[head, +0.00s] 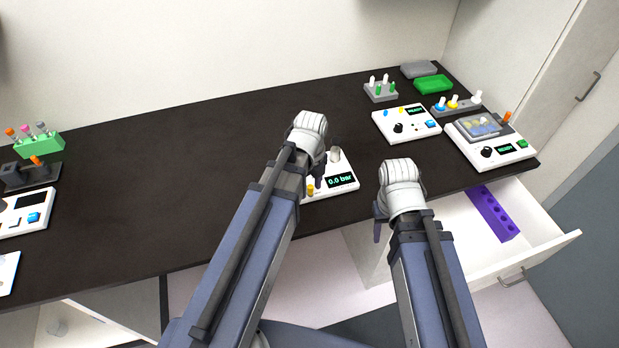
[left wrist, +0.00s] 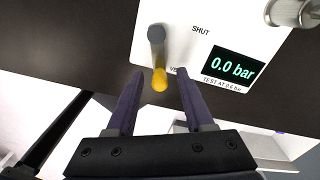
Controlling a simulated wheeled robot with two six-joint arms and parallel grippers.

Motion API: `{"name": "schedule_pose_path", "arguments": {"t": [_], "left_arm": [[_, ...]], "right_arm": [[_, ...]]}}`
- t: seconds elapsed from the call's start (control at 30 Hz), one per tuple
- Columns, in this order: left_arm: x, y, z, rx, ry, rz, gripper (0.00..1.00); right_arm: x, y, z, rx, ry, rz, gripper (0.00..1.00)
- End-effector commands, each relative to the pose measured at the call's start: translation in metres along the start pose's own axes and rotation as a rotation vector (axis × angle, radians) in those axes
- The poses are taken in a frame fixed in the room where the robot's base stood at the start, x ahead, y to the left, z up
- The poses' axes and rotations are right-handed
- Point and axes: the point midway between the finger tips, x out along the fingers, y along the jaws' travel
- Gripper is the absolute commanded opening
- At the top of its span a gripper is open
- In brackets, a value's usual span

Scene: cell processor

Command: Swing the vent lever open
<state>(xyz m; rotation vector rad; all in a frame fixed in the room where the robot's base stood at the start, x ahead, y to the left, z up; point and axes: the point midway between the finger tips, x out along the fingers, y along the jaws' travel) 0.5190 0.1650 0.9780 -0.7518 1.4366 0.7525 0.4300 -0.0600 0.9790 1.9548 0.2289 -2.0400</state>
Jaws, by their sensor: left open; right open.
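The vent lever (left wrist: 160,80) has a yellow tip and a grey post (left wrist: 156,35), and sits on a white panel (left wrist: 200,60) with a "0.0 bar" display. Its tip points toward the panel's lower edge in the left wrist view, away from the word SHUT; another label is partly hidden. My left gripper (left wrist: 159,74) is open, its two fingers on either side of the yellow tip, with visible gaps. In the head view the yellow tip (head: 310,190) shows beside my left arm, which hides part of the panel. My right gripper (head: 378,218) is open and empty, right of the panel near the table's front edge.
A grey knob (head: 335,154) stands on the same panel. White devices (head: 406,124) and a green tray (head: 433,84) are at the right of the dark table (head: 180,150). An open drawer (head: 555,240) holds a purple rack (head: 493,213). The table's middle left is clear.

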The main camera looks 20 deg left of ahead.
Motion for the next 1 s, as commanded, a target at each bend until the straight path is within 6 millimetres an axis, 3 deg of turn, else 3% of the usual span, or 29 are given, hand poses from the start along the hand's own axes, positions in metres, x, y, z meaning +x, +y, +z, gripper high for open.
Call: {"name": "schedule_pose_path", "arguments": {"t": [0.27, 0.8, 1.0], "left_arm": [[-0.007, 0.000, 0.000, 0.000, 0.000, 0.000, 0.53], [-0.058, 0.000, 0.000, 0.000, 0.000, 0.000, 0.53], [-0.061, 0.000, 0.000, 0.000, 0.000, 0.000, 0.53]], "right_arm": [[-0.007, 0.001, 0.000, 0.000, 0.000, 0.000, 0.50], [-0.058, 0.005, 0.003, 0.000, 0.000, 0.000, 0.50], [-0.060, 0.006, 0.004, 0.000, 0.000, 0.000, 0.50]]}}
